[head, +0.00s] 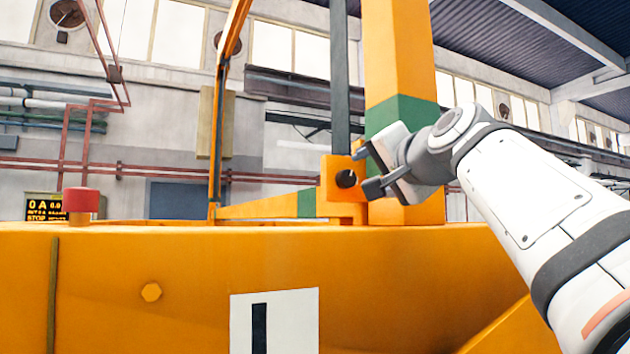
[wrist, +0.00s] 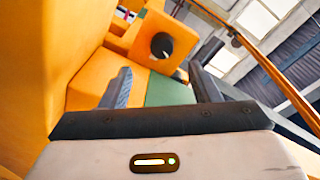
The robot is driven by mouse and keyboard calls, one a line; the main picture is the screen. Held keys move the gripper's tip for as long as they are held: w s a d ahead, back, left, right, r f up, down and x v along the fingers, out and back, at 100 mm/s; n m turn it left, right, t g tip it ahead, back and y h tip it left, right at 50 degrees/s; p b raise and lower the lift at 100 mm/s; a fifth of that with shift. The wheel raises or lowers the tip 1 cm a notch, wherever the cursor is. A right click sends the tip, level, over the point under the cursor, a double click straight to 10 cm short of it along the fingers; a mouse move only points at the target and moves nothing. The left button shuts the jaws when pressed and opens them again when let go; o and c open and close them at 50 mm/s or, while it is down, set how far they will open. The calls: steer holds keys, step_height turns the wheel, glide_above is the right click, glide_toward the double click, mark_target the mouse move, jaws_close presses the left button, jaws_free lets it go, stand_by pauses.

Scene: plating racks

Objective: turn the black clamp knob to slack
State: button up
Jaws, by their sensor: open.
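The black clamp knob (head: 346,179) sits on the face of an orange clamp block (head: 330,197) beside the orange and green post. A pale mark shows on the knob. In the wrist view the knob (wrist: 162,46) lies beyond the fingertips, near the middle of the gap between them. My gripper (head: 365,170) is open and empty, just right of the knob in the head view. Its two fingers also show in the wrist view (wrist: 160,86), apart from each other. The fingers appear clear of the knob.
The orange post (head: 400,75) rises close behind my gripper. A large orange tank wall (head: 190,270) fills the lower front. A red button (head: 80,199) and a display (head: 44,207) stand at left. An orange arm (head: 262,205) extends left from the block.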

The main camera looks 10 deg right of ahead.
mark_target(349, 179)
steer(key=p+x, duration=0.2)
steer(key=x, duration=0.6)
steer(key=shift+w+r+p, duration=0.2)
steer(key=shift+w+p, duration=0.05)
steer(key=shift+p, duration=0.15)
steer(key=shift+w, duration=0.1)
steer(key=shift+c, duration=0.5)
